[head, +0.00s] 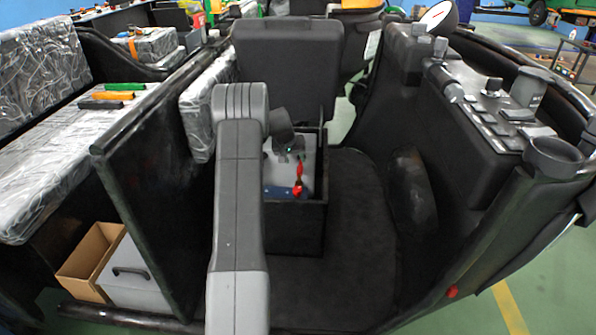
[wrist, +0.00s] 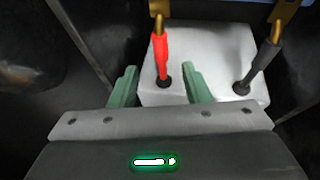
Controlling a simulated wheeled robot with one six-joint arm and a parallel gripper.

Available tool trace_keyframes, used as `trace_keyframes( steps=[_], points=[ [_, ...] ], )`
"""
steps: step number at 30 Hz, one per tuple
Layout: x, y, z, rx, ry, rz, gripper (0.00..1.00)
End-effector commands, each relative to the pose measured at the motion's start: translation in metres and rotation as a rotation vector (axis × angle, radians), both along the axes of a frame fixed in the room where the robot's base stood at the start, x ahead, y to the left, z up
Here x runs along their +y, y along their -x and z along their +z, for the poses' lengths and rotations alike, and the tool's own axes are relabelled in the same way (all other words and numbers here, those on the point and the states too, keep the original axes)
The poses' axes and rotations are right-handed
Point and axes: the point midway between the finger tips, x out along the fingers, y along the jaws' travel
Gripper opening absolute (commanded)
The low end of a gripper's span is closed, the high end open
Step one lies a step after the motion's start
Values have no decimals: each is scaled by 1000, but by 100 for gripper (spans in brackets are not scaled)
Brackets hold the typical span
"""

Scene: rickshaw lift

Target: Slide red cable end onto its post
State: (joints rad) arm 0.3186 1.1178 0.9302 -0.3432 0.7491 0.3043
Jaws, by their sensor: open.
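The red cable (wrist: 161,58) rises from a black grommet on the pale grey box and ends in a brass-coloured lug (wrist: 159,8) at the top of the wrist view. My gripper (wrist: 161,82) is open. Its two green fingers stand either side of the red cable's lower part, apart from it. In the head view my gripper (head: 292,150) hangs over the box, and the red cable (head: 299,171) shows just below it. A red round part (head: 297,189) sits at the blue strip's edge; I cannot tell whether it is the post. The lug's contact is unclear.
A black cable (wrist: 260,65) with a brass lug (wrist: 284,12) stands to the right on the same grey box (wrist: 205,48). The blue strip (head: 276,191) lies along the box's near side. Dark compartment walls (head: 296,230) enclose it closely.

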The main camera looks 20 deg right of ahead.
Motion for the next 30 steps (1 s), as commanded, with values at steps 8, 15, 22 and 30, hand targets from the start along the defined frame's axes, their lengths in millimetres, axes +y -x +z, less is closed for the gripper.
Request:
trace_keyframes(
  steps=[8,15,22,30],
  points=[
    [-18,-14,-52,1,-1,-1,43],
    [-26,-21,-72,0,0,0,43],
    [-27,-22,-76,1,-1,0,43],
    [-27,-22,-76,0,-1,0,18]
  ],
)
